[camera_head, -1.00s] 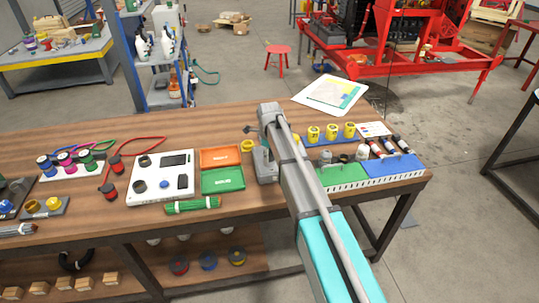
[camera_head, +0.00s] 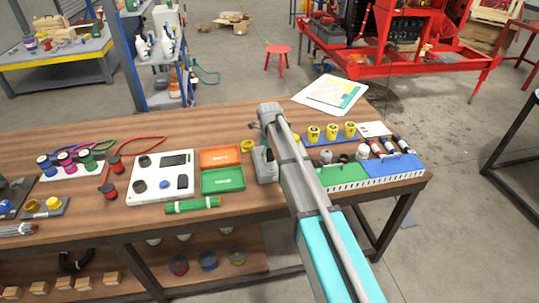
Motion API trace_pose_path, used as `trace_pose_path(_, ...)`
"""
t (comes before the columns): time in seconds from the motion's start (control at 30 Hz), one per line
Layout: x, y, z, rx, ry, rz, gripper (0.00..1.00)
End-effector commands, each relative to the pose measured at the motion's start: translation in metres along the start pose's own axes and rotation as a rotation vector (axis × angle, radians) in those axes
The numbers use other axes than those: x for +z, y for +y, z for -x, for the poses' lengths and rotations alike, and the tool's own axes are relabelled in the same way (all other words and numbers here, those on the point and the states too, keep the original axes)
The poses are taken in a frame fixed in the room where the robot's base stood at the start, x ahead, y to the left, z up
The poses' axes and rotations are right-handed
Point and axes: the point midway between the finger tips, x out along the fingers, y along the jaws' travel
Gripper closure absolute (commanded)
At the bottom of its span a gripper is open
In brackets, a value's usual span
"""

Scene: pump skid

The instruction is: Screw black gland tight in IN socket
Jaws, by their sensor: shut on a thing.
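My gripper (camera_head: 267,152) is at the end of my arm, pointing down over a light grey box (camera_head: 265,172) just right of the green tray. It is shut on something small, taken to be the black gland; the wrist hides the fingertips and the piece. I cannot make out the IN socket or its marking, nor how far the gland sits in it.
An orange tray (camera_head: 221,149) and a green tray (camera_head: 203,181) lie left of the box. A white panel (camera_head: 177,184) stands further left. A yellow ring (camera_head: 247,146) is close behind. A green-and-blue rack (camera_head: 390,168) and several yellow caps (camera_head: 331,130) are at right.

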Motion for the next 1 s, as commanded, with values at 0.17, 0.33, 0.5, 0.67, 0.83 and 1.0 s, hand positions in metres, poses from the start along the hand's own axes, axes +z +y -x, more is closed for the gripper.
trace_pose_path(0.17, 0.0002, 0.0003, -0.0002, 0.001, 0.0, -0.071, 0.8)
trace_pose_path(0.33, 0.0003, 0.0005, -0.0002, 0.001, -0.001, -0.075, 0.8)
trace_pose_path(0.5, 0.0003, 0.0005, -0.0002, 0.001, -0.001, -0.074, 0.17)
trace_pose_path(0.67, 0.0003, 0.0004, -0.0001, 0.001, -0.001, -0.074, 0.0)
trace_pose_path(0.83, 0.0003, 0.0002, 0.0, 0.001, -0.001, -0.073, 0.0)
trace_pose_path(1.0, 0.0002, 0.0002, 0.0, 0.0, -0.001, -0.073, 0.0)
